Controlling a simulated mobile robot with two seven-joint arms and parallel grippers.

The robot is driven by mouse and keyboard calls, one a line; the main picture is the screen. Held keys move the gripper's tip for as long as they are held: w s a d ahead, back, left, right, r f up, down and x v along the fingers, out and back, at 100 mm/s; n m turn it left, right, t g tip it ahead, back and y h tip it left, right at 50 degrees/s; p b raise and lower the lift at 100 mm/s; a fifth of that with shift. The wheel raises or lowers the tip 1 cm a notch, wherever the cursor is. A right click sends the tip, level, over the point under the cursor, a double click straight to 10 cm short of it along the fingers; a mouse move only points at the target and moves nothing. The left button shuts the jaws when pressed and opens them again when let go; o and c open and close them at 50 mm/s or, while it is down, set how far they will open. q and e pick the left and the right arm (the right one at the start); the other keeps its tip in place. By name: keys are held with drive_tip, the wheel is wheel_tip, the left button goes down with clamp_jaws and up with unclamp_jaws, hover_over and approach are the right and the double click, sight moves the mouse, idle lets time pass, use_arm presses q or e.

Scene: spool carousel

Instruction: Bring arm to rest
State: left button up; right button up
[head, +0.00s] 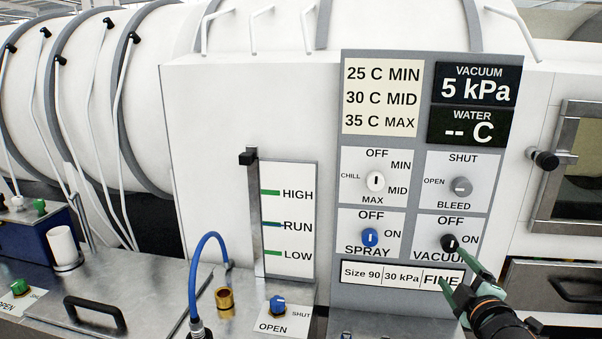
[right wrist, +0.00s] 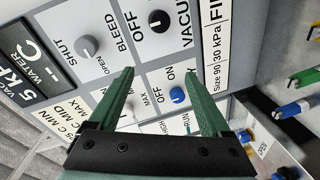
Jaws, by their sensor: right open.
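My right gripper (head: 454,268) reaches in from the lower right in the head view, with green fingers open and nothing between them. Its fingertips are in front of the lower right of the control panel (head: 413,228), close below the black vacuum knob (head: 449,243). In the right wrist view the open fingers (right wrist: 161,73) point at the panel. The vacuum knob (right wrist: 159,21) lies beyond the tips there, and the blue spray knob (right wrist: 178,95) shows between the fingers. I cannot tell whether a fingertip touches the panel. My left gripper is not in view.
The grey bleed knob (head: 461,187) and white chill knob (head: 376,181) sit above on the panel. The vacuum display (head: 476,84) reads 5 kPa. A level gauge (head: 288,222), blue hose (head: 206,250) and brass fitting (head: 224,299) stand left. A door handle (head: 545,160) projects at right.

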drive_tip(key=s+a+f+m+g+y, duration=0.1)
drive_tip(key=s+a+f+m, duration=0.2)
drive_tip(key=f, duration=0.5)
drive_tip(key=s+a+f+g+y, duration=0.1)
drive_tip(key=s+a+f+g, duration=0.15)
drive_tip(key=s+f, duration=0.35)
drive_tip(key=s+a+f+m+y, duration=0.1)
drive_tip(key=s+a+f+m, duration=0.2)
drive_tip(key=f, duration=0.6)
drive_tip(key=s+a+f+m+g, duration=0.1)
drive_tip(key=s+a+f+m, duration=0.1)
drive_tip(key=s+f, duration=0.3)
drive_tip(key=s+a+f+m+g+y, duration=0.1)
drive_tip(key=s+a+f, duration=0.4)
drive_tip(key=s, duration=0.7)
drive_tip(key=shift+a+f+m+g, duration=0.15)
drive_tip(key=shift+f+m+g, duration=0.5)
drive_tip(key=shift+f+m, duration=0.05)
